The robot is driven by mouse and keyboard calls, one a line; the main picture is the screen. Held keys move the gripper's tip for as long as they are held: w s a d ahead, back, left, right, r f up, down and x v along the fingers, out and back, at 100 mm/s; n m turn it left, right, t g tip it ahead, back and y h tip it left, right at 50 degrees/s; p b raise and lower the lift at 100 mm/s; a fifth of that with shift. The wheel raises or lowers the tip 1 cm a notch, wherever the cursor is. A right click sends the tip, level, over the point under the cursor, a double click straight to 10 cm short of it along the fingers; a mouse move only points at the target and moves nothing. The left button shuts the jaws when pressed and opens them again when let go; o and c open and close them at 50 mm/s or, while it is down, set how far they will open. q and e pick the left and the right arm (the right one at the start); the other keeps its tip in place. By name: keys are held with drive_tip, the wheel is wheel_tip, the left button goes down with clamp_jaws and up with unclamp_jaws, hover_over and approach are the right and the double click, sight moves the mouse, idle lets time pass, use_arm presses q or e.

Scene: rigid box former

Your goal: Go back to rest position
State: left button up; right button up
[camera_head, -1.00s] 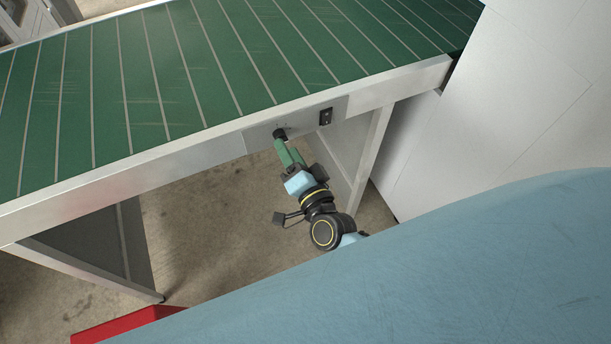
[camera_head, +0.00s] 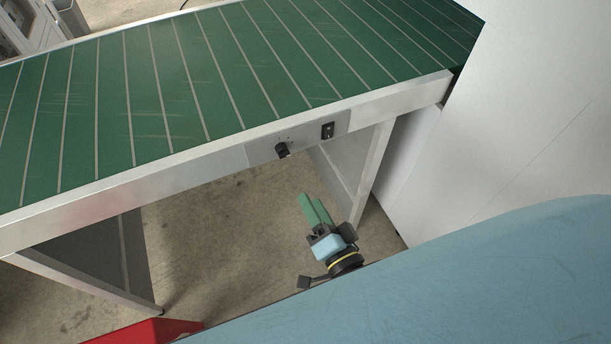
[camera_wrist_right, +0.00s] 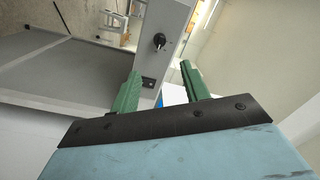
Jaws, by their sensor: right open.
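My right gripper (camera_head: 314,208) has green fingers and is below and in front of the conveyor's front rail, apart from it. In the right wrist view my right gripper (camera_wrist_right: 160,82) is open with nothing between its fingers. A black knob (camera_head: 282,150) sits on the grey panel of the conveyor's front rail; it also shows in the right wrist view (camera_wrist_right: 159,41), beyond the fingers. A black switch (camera_head: 328,130) is to the right of the knob. My left gripper is not in view.
The green slatted conveyor (camera_head: 200,85) is empty where it shows. Its metal legs (camera_head: 372,172) stand right of my gripper. A white machine wall (camera_head: 510,130) closes the right side. A red object (camera_head: 150,332) shows at the bottom left. The floor (camera_head: 215,240) under the conveyor is clear.

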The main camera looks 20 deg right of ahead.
drive_tip(key=s+d+f+n+g+y, duration=0.1)
drive_tip(key=s+f+n+g, duration=0.3)
drive_tip(key=f, duration=0.8)
drive_tip(key=s+f+n+g, duration=0.3)
drive_tip(key=f+n+g, duration=0.1)
drive_tip(key=f, duration=0.8)
drive_tip(key=s+d+f+n+g+h, duration=0.1)
drive_tip(key=s+d+f+g, duration=0.3)
drive_tip(key=s+f, duration=0.4)
drive_tip(key=s+d+f+n+g+h, duration=0.1)
drive_tip(key=s+d+f+n+g, duration=0.3)
drive_tip(key=s+f, duration=0.4)
drive_tip(key=s+d+g, duration=0.1)
drive_tip(key=s, duration=0.5)
drive_tip(key=shift+s+d+n, duration=0.15)
drive_tip(key=shift+d+n, duration=0.15)
drive_tip(key=shift+d, duration=0.05)
